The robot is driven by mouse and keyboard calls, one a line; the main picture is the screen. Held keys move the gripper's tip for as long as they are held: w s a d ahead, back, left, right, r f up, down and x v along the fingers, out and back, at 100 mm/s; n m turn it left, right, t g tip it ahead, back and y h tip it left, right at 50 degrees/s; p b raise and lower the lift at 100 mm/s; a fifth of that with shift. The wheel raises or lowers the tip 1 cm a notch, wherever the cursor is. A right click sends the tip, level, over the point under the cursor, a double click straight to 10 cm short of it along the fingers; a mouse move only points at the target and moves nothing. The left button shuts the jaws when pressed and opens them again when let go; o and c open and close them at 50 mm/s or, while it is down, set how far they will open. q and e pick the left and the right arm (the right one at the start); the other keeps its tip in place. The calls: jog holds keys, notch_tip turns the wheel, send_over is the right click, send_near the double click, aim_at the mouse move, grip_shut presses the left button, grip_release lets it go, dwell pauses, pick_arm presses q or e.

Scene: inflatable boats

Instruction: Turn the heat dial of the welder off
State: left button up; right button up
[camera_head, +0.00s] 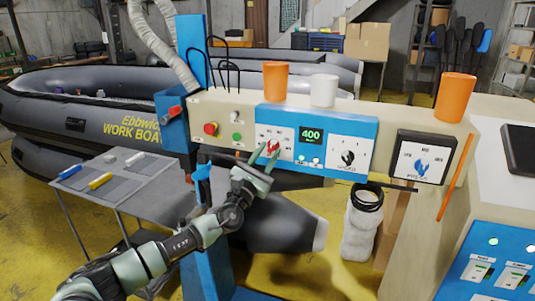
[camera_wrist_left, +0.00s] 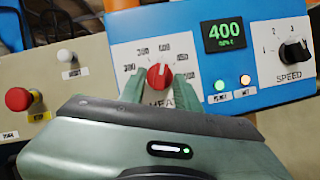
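The welder's heat dial is a red knob (camera_wrist_left: 159,77) on a white scale plate, and its white mark points roughly up. It also shows in the head view (camera_head: 271,147). The green display beside it (camera_wrist_left: 224,34) reads 400. My left gripper (camera_head: 265,153) is at the dial, with one green finger on each side of the knob. In the left wrist view the fingers (camera_wrist_left: 158,90) stand apart, with small gaps visible beside the knob. The lower part of the HEAT label is hidden by the gripper. My right gripper is not in view.
A black speed knob (camera_head: 348,158) and a blue-pointer dial (camera_head: 422,166) are to the right. A red emergency button (camera_head: 211,129) is to the left. Orange cups (camera_head: 455,97) and a white cup (camera_head: 323,90) stand on top of the welder. A grey table (camera_head: 125,180) is at left.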

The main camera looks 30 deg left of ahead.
pick_arm(q)
grip_shut()
jog(key=shift+n, duration=0.3)
